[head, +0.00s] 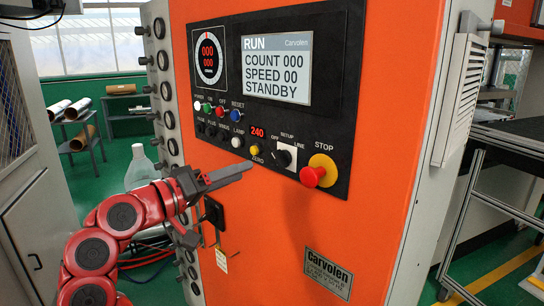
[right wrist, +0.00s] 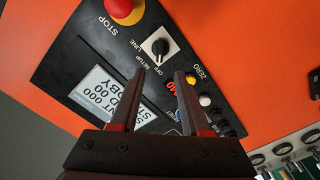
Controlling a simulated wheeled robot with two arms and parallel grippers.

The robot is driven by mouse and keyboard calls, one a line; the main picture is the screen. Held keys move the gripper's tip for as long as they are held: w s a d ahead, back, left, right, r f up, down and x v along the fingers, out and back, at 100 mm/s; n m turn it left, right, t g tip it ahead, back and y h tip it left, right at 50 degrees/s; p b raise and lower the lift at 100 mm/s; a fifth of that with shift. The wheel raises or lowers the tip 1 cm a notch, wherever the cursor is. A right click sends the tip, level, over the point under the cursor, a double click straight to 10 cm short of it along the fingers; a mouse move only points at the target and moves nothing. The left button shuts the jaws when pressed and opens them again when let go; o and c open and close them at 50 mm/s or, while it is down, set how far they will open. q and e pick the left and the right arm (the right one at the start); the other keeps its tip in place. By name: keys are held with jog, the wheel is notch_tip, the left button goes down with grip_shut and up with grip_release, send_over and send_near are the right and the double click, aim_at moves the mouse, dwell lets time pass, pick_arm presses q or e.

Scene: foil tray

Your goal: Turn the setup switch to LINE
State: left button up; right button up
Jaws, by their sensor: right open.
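The setup switch (head: 285,156) is a black knob on a white square plate on the black control panel (head: 330,120). OFF is printed at its upper left, SETUP above and LINE at its right. I cannot clearly tell which mark it points to. It also shows in the right wrist view (right wrist: 160,46), just beyond the fingertips. My right gripper (head: 248,168) is left of the switch in the head view, apart from it. In the right wrist view the gripper (right wrist: 160,76) is open and empty, with a gap between its fingers. My left gripper is not in view.
A red STOP button (head: 312,176) on a yellow base is right of the switch. A yellow ZERO button (head: 255,149) and white LAMP button (head: 237,142) are to its left. The display (head: 276,70) reads RUN and STANDBY. A black latch (head: 214,212) is below the panel.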

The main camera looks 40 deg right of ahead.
aim_at(275, 158)
jog(key=d, duration=0.3)
jog(key=w+d+p, duration=0.1)
jog(key=d, duration=0.3)
jog(key=d+p, duration=0.1)
jog(key=d, duration=0.2)
jog(key=shift+w+d, duration=0.25)
jog(key=shift+w, duration=0.15)
jog(key=shift+c, duration=0.3)
grip_shut()
